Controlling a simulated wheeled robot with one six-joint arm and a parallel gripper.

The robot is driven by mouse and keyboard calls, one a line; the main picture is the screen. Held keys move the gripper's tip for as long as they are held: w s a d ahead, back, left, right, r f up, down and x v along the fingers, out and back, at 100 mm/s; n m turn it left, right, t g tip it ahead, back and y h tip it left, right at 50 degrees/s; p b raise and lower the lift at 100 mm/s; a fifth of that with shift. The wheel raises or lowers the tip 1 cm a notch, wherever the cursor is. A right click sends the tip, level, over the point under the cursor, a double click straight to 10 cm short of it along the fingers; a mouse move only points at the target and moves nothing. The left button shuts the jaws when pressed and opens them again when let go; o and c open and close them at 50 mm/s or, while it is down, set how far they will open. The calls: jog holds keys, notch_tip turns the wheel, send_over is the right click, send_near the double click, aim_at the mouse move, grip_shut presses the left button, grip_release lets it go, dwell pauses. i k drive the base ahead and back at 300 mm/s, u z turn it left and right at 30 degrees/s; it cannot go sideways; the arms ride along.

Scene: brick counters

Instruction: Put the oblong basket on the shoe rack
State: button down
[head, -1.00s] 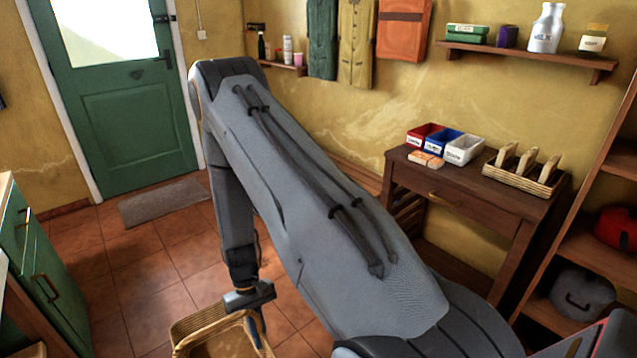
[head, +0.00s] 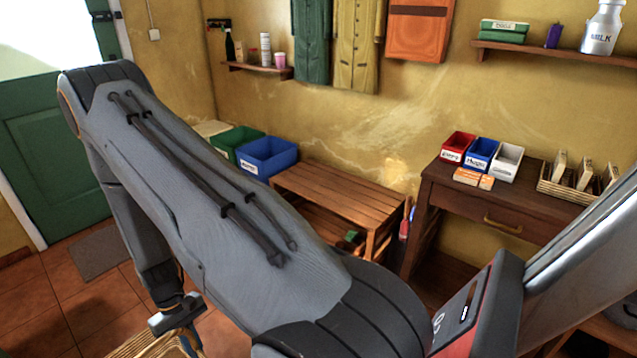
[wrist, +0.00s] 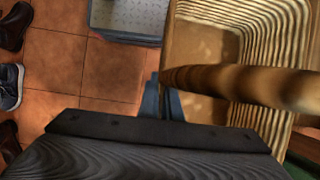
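The oblong wicker basket (head: 150,345) shows only in part at the bottom edge of the head view. In the wrist view its ribbed wall (wrist: 270,40) and thick handle or rim bar fill the right side. My gripper (head: 185,330) is shut on the basket's bar; its blue-grey fingers (wrist: 168,105) also show in the wrist view. The basket hangs above the tiled floor. The shoe rack appears to be the low slatted wooden stand (head: 345,195) against the back wall, right of my arm. Its visible top is bare; my arm hides its left lower part.
A green bin (head: 235,140) and a blue bin (head: 268,157) stand left of the rack. A wooden desk (head: 470,200) with small trays stands right. The wrist view shows shoes (wrist: 10,85) and a grey-blue crate (wrist: 130,20) on the floor.

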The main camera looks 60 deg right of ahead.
aim_at(358, 199)
jog(key=z, duration=0.3)
jog(key=i, duration=1.15)
jog(key=z, duration=1.7)
jog(key=i, duration=0.8)
jog(key=z, duration=0.75)
